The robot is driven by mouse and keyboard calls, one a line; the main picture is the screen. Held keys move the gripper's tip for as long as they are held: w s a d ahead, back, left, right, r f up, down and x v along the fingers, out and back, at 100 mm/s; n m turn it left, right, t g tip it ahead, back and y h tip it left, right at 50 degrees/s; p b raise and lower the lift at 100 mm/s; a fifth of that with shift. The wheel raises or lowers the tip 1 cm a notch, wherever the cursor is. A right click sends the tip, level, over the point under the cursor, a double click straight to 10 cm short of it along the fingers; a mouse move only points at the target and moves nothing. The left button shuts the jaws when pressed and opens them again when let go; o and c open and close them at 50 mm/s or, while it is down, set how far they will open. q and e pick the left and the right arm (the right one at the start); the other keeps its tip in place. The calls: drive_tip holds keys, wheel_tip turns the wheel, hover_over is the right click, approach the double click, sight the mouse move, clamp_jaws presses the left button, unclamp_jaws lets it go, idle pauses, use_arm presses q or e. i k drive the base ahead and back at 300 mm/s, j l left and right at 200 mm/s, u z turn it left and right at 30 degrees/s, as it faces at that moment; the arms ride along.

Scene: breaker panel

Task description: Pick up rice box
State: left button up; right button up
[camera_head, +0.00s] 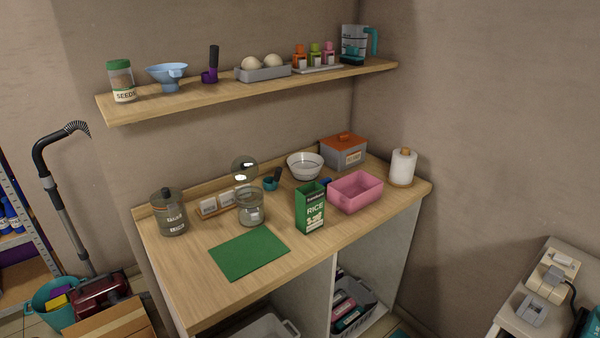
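The rice box (311,207) is a green carton with a white lower label reading RICE. It stands upright on the wooden counter (190,288), near the front edge. A pink bin (356,194) is just to its right, and an open glass jar (251,208) stands to its left. Neither of my grippers shows in the head view, so nothing is seen holding the box.
A green mat (249,252) lies front left of the box. Behind are a white bowl (305,166), a teal scoop (271,183) and a grey container with orange lid (344,151). A shelf (240,91) overhangs the counter's back.

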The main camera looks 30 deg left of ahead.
sight(310, 197)
drive_tip(key=k+u, duration=0.1)
drive_tip(key=u, duration=1.2)
